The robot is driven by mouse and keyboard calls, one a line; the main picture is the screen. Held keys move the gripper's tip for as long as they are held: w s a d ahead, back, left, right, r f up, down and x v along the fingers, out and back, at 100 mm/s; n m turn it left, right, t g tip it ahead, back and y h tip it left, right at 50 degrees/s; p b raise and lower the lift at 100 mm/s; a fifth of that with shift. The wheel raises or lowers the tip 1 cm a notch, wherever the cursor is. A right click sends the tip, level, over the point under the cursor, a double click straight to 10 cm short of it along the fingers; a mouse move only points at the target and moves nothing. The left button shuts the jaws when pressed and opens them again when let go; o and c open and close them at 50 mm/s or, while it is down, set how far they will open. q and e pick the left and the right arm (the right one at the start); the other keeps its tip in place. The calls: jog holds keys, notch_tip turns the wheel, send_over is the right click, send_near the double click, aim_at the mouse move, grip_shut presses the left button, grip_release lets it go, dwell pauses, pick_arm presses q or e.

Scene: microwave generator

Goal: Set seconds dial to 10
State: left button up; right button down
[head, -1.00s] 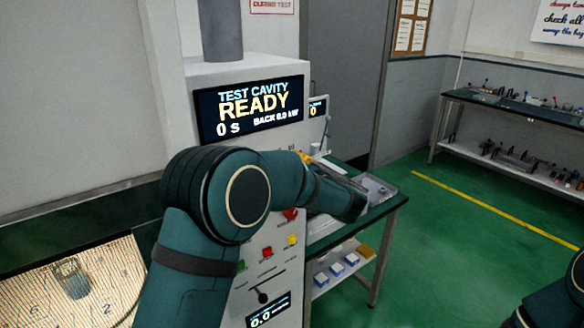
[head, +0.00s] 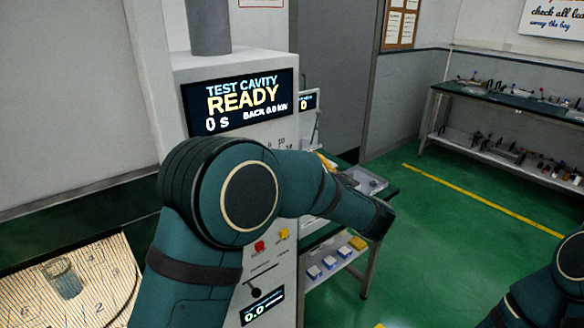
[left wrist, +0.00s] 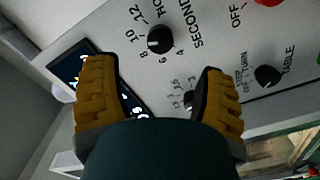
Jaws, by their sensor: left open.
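The seconds dial (left wrist: 160,39) is a round black knob on the light panel, with the word SECONDS and printed numbers including 6, 8, 10 and 12 around it. I cannot tell which number its pointer marks. My left gripper (left wrist: 156,70) is open, its two yellow ribbed fingers apart in front of the panel. The dial shows beyond the fingertips, between them in the picture and not gripped. In the head view my left arm hides the dial. The machine's display (head: 240,102) reads READY and 0 s. My right gripper is out of view.
A second black knob (left wrist: 190,98) lies near the right finger, partly hidden. A TABLE knob (left wrist: 267,75) and a red button (left wrist: 268,2) sit farther right. A side bench (head: 388,192) stands beside the machine. Green floor (head: 450,250) is open to the right.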

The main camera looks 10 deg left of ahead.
pick_arm(q)
jog(key=shift+v, duration=1.45)
